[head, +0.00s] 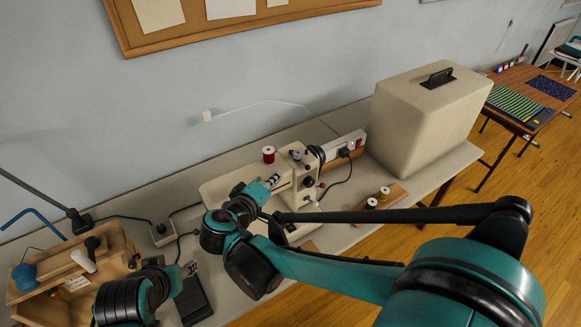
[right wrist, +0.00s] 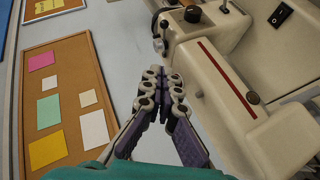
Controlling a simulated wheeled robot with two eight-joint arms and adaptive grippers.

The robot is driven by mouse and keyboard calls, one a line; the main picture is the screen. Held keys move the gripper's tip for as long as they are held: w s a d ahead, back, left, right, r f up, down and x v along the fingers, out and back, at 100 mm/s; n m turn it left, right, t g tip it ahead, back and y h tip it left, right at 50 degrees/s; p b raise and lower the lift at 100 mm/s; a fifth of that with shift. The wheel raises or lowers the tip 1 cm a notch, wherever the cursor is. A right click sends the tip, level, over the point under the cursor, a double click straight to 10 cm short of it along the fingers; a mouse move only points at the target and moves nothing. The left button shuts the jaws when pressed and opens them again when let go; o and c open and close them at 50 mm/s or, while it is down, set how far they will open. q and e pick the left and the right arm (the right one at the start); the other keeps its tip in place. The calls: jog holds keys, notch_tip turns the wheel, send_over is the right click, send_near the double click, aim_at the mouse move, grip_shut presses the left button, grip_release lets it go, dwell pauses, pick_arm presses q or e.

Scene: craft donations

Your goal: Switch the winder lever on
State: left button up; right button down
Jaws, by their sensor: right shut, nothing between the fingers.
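A cream sewing machine (head: 222,186) stands on the long table; it fills the right side of the right wrist view (right wrist: 215,60). I cannot tell which small part is the winder lever. My right gripper (head: 275,181) is over the machine, its fingers (right wrist: 166,80) shut and empty, beside the machine body in the wrist view. My left gripper (head: 190,268) is at lower left, away from the machine; its jaw opening is unclear.
A red thread spool (head: 268,154) stands on the machine. Spools on a wooden holder (head: 378,201) are near the front edge. A wooden box (head: 40,297) is at left.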

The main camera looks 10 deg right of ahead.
dwell(0.3)
jog(key=s+d+f+b+x, duration=0.1)
jog(key=b+x, duration=0.2)
jog(key=x, duration=1)
jog(key=shift+s+d+b, duration=0.35)
jog(key=shift+s, duration=0.1)
jog(key=d+n+y, duration=0.1)
jog(key=d+t, duration=0.1)
jog(key=d+n+y, duration=0.1)
jog(key=shift+w+d+n+t+y, duration=0.3)
jog(key=shift+w+d, duration=0.1)
jog(key=shift+a, duration=0.1)
